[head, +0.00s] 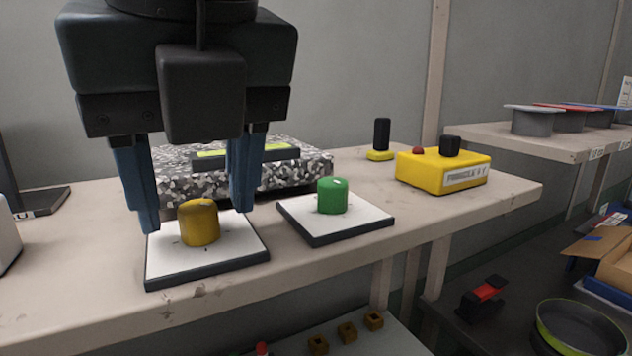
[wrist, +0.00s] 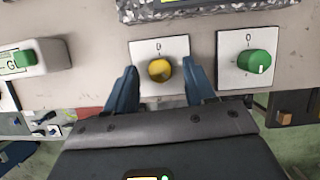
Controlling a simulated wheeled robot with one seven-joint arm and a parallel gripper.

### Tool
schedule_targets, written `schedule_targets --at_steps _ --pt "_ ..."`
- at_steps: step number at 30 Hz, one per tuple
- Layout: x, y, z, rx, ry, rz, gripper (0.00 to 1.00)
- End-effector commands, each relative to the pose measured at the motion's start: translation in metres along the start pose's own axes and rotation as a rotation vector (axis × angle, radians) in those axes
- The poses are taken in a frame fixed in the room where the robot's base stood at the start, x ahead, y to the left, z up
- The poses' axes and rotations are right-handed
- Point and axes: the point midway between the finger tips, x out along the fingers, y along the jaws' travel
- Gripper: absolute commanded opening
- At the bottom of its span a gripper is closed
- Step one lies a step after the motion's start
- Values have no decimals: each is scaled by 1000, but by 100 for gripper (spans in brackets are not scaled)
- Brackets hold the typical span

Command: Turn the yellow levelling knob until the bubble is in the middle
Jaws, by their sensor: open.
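The yellow knob (head: 199,222) stands on a white square plate with a dark edge (head: 180,268) near the table's front edge. My gripper (head: 195,215) is open above that plate, its blue fingers to the left and right of the knob. In the wrist view, the yellow knob (wrist: 159,70) sits between the open fingertips (wrist: 158,80), with a gap on each side. Behind is a speckled block (head: 310,166) with a yellow-green bubble vial (head: 245,153) in a dark frame. My gripper partly covers the vial, and I cannot tell where the bubble is.
A green knob (head: 332,196) on a similar plate stands just right of the yellow knob. A yellow box with red and black knobs (head: 440,170) and a black-handled yellow item (head: 381,140) are farther right. A white device with a green button (wrist: 30,58) is at left.

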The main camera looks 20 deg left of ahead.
Motion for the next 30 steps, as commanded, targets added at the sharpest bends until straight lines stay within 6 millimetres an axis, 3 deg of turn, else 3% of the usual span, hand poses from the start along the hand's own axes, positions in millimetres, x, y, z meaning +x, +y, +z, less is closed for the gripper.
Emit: schedule_targets --at_steps 13,30 --pt "-64 0 0 1 -2 -1 54" --pt "-71 0 0 0 0 1 54"
